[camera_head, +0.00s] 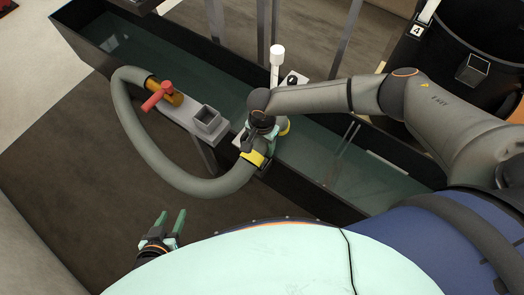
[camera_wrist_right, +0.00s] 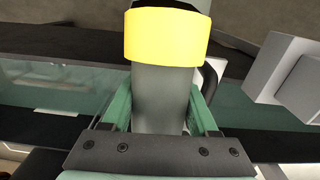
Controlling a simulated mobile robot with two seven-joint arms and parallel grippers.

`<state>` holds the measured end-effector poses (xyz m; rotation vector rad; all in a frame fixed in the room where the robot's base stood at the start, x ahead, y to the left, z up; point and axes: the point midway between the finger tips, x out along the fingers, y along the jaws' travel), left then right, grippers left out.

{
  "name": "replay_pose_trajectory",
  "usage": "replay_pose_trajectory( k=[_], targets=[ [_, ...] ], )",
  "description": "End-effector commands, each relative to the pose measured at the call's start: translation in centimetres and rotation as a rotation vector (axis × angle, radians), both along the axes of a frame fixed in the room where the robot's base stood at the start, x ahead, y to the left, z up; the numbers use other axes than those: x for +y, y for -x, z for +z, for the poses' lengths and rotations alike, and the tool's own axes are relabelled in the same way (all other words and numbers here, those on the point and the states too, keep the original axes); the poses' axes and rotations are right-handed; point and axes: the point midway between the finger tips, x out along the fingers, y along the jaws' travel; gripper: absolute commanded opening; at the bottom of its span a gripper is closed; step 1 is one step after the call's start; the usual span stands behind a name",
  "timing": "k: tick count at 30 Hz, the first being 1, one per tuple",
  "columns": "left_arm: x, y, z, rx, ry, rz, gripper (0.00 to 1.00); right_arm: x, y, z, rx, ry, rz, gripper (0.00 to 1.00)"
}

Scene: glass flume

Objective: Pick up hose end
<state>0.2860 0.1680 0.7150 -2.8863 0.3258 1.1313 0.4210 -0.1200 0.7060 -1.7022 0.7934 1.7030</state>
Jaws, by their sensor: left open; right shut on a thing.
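A thick grey hose (camera_head: 160,166) loops from a brass fitting with a red handle (camera_head: 157,95) down and round to my right gripper (camera_head: 262,146). The hose end carries a yellow band (camera_head: 253,158), which also shows large in the right wrist view (camera_wrist_right: 166,37). There my right gripper (camera_wrist_right: 160,108) has its green fingers on both sides of the grey hose end (camera_wrist_right: 158,92), shut on it. The hose end is held over the flume's near edge, and the wrist partly hides it in the head view. My left gripper (camera_head: 170,224) is open and empty, low at the left.
The long dark flume (camera_head: 333,204) with glass and greenish water runs diagonally across. A grey square socket (camera_head: 207,119) sits on a ledge by its near wall. A white-topped post (camera_head: 277,56) stands behind my right gripper. A black bin (camera_head: 478,40) is at top right.

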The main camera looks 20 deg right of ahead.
Motion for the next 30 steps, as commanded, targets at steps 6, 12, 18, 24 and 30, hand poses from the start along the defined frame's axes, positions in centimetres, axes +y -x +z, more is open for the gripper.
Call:
replay_pose_trajectory(
  k=[6,12,18,24,30],
  targets=[
    [0.0,0.0,0.0,0.000,0.000,0.000,0.50,0.0,0.0,0.0,0.001,0.001,0.000,0.00],
    [0.0,0.0,0.0,0.000,0.000,0.000,0.50,0.0,0.0,0.0,0.001,0.001,0.000,0.00],
    [0.0,0.0,0.0,0.000,0.000,0.000,0.50,0.0,-0.1,0.1,-0.002,-0.001,0.000,0.00],
    [0.0,0.0,0.2,0.000,0.000,0.000,0.50,0.0,-0.1,0.8,-0.003,-0.001,-0.001,0.00],
    [0.0,0.0,1.0,0.000,0.000,0.000,0.50,0.1,-0.2,4.1,-0.003,-0.004,-0.001,0.00]
  ],
)
